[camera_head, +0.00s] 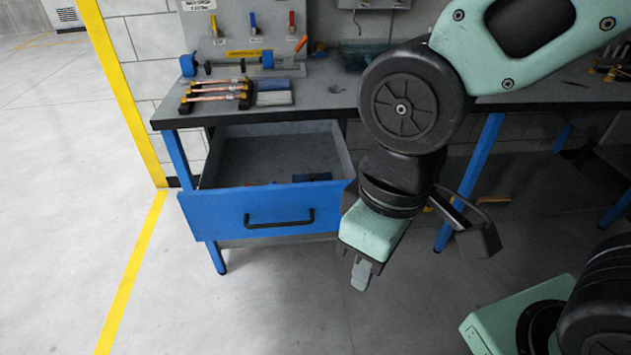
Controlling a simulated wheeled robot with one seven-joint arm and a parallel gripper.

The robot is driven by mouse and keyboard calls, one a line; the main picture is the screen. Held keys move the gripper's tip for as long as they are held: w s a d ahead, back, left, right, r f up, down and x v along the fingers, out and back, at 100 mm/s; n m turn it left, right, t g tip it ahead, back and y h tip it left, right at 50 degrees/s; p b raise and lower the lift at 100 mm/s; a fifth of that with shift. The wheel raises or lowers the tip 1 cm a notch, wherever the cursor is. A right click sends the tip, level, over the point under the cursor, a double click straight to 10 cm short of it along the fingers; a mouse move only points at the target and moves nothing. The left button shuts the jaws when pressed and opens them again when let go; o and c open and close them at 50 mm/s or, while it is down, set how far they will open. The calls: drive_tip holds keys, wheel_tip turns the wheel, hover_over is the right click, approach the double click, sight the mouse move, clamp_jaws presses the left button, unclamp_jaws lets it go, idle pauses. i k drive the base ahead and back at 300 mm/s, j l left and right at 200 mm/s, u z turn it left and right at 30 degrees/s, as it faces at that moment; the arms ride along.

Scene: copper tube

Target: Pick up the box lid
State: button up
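I cannot make out a box lid for certain. A flat grey and blue piece (274,92) lies on the workbench beside the copper tubes (216,90); I cannot tell whether it is a lid. Small blue and red items (312,177) lie inside the open drawer (265,207), mostly hidden by its front. My gripper (361,275) hangs in the air to the right of the drawer front, pointing down. One grey finger shows below its green body. No object shows at its tip, and I cannot tell whether it is open or shut.
The workbench (330,98) has blue legs. A blue clamp-like tool (232,62) stands at its back, below tools on the wall panel. My arm covers the bench's middle. An orange-brown piece (493,199) lies under the bench. The floor at left is clear.

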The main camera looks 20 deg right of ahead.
sight(325, 176)
drive_tip(key=i+j+z, duration=0.2)
drive_tip(key=j, duration=0.3)
drive_tip(key=i+j+z, duration=0.2)
drive_tip(key=j, duration=0.4)
drive_tip(key=i+j+z, duration=0.2)
drive_tip(key=j, duration=0.35)
drive_tip(key=i+j+z, duration=0.2)
drive_tip(key=j, duration=0.4)
drive_tip(key=j+z, duration=0.2)
drive_tip(key=j, duration=0.4)
